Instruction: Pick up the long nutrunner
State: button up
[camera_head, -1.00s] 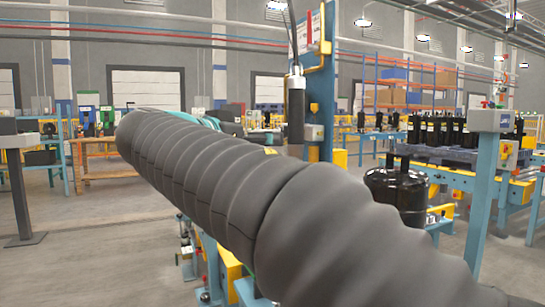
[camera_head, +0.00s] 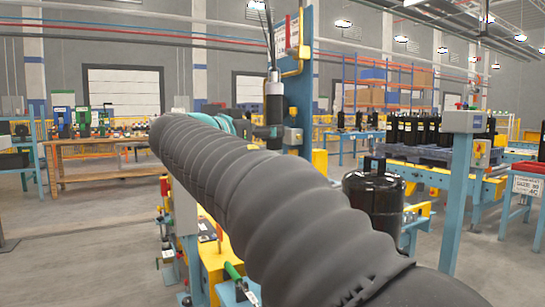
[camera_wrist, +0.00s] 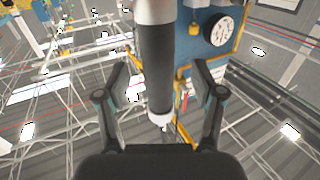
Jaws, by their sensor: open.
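The long nutrunner (camera_head: 274,104) hangs upright from cables beside a blue post. It has a silver top collar and a long black cylindrical body. In the wrist view its dark body (camera_wrist: 156,65) runs down the middle, with a pale tip at its lower end. My gripper (camera_wrist: 159,78) is open, one finger on each side of the nutrunner, with visible gaps and no clear contact. In the head view my gripper (camera_head: 262,131) is small and dark beside the nutrunner, partly hidden behind my arm.
The blue post (camera_head: 300,85) stands just right of the nutrunner. A black compressor (camera_head: 373,205) stands to the right, and several more stand on a pallet (camera_head: 425,155). A wooden workbench (camera_head: 95,155) is at the left. A round gauge (camera_wrist: 220,30) shows in the wrist view.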

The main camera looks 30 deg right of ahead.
jog(key=p+x, duration=0.1)
jog(key=x, duration=0.3)
jog(key=shift+d, duration=0.15)
jog(key=shift+s, duration=0.1)
grip_shut()
jog(key=shift+r, duration=0.2)
